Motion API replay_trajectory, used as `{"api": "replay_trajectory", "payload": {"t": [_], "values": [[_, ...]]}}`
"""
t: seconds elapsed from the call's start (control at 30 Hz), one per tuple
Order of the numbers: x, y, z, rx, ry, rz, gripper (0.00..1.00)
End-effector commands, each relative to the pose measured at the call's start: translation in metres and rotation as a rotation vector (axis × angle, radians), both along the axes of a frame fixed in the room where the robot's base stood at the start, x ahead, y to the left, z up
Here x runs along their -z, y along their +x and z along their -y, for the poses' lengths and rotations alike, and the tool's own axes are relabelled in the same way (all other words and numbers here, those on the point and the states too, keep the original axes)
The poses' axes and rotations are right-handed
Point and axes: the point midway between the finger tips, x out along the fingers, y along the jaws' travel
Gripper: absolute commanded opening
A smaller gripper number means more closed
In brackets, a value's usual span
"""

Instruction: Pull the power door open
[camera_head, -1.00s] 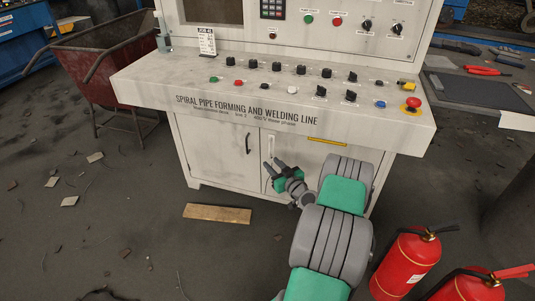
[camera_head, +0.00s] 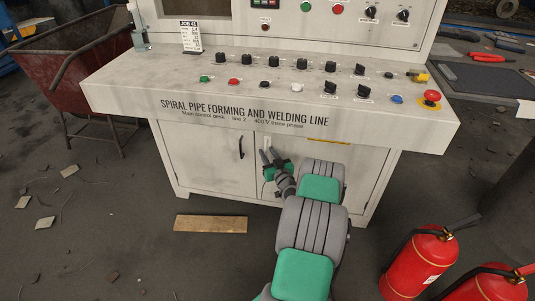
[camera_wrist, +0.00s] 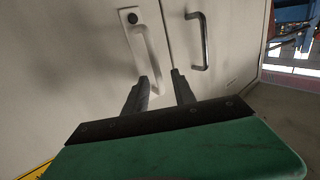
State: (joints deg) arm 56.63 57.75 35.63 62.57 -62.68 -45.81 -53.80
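Under the control desk is a pale cabinet with two doors. The right door (camera_head: 340,178) has a white handle (camera_wrist: 146,48) on a plate with a dark round lock; the handle also shows just above my gripper in the head view (camera_head: 267,142). The left door (camera_head: 208,160) has a dark handle (camera_wrist: 197,42). Both doors look shut. My gripper (camera_wrist: 160,76) is open, its two fingers apart, with the near end of the white handle showing between them. I cannot tell whether a finger touches it. A yellow label (camera_head: 328,141) on the right door is unreadable.
The desk top (camera_head: 140,80) with knobs and a red stop button (camera_head: 431,96) overhangs the doors. Red fire extinguishers (camera_head: 421,265) stand at the right. A wooden board (camera_head: 211,223) lies on the floor in front of the left door. A rusty cart (camera_head: 75,65) stands at the left.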

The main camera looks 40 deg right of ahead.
Motion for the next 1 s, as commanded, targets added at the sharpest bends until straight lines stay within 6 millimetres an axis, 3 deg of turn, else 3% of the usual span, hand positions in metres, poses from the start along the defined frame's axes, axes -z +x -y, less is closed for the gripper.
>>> {"api": "replay_trajectory", "payload": {"t": [0.3, 0.7, 1.0], "values": [[-0.0005, 0.0062, 0.0046, 0.004, 0.001, 0.000, 0.32], [-0.0004, 0.0055, 0.0051, 0.005, 0.000, 0.000, 0.00], [-0.0004, 0.0054, 0.0052, 0.005, 0.000, 0.000, 0.00]]}}
